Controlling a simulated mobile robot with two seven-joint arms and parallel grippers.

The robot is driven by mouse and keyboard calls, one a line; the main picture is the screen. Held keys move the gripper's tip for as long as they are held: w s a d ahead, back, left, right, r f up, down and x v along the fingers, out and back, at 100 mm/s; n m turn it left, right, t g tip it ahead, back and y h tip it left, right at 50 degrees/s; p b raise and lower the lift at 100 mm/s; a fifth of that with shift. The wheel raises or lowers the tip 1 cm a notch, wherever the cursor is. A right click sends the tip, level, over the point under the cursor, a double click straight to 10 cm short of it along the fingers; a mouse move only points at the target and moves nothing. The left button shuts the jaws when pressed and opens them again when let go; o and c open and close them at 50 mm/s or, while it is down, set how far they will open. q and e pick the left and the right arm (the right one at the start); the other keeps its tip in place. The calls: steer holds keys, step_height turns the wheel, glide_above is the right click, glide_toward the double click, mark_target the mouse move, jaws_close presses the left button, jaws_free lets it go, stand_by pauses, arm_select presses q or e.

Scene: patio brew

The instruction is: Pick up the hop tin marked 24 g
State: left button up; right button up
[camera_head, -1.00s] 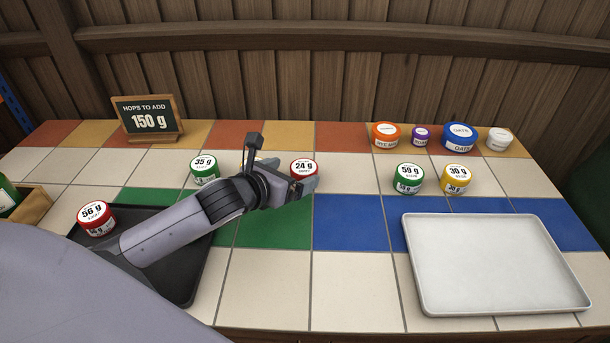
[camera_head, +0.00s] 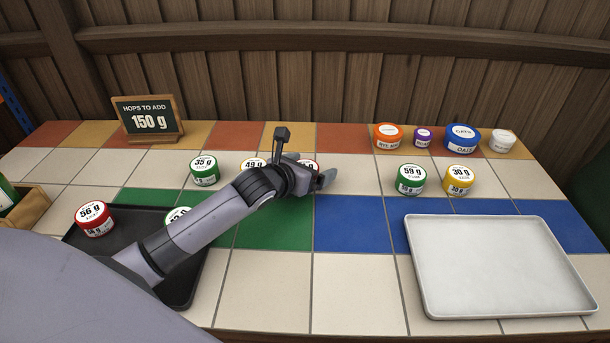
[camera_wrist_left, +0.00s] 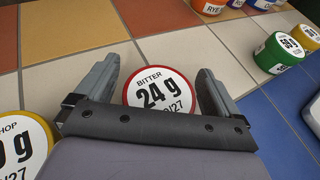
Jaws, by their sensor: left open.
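The hop tin marked 24 g (camera_wrist_left: 158,92) has a white lid with a red rim and the word BITTER. In the left wrist view it sits between the two open fingers of my left gripper (camera_wrist_left: 160,88), with a gap beside each finger. The tin stands on the tiled table. My right gripper is not in view.
The 49 g tin (camera_head: 253,163) stands close left of the 24 g tin, with the 35 g tin (camera_head: 204,170) beyond. The 59 g (camera_head: 411,178) and 30 g (camera_head: 459,179) tins stand right. A black tray (camera_head: 190,285) lies under my arm; a white tray (camera_head: 500,265) is front right.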

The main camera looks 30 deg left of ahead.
arm_select(q)
steer(key=c, duration=1)
steer(key=shift+c, duration=0.2)
steer(key=shift+r, duration=0.1)
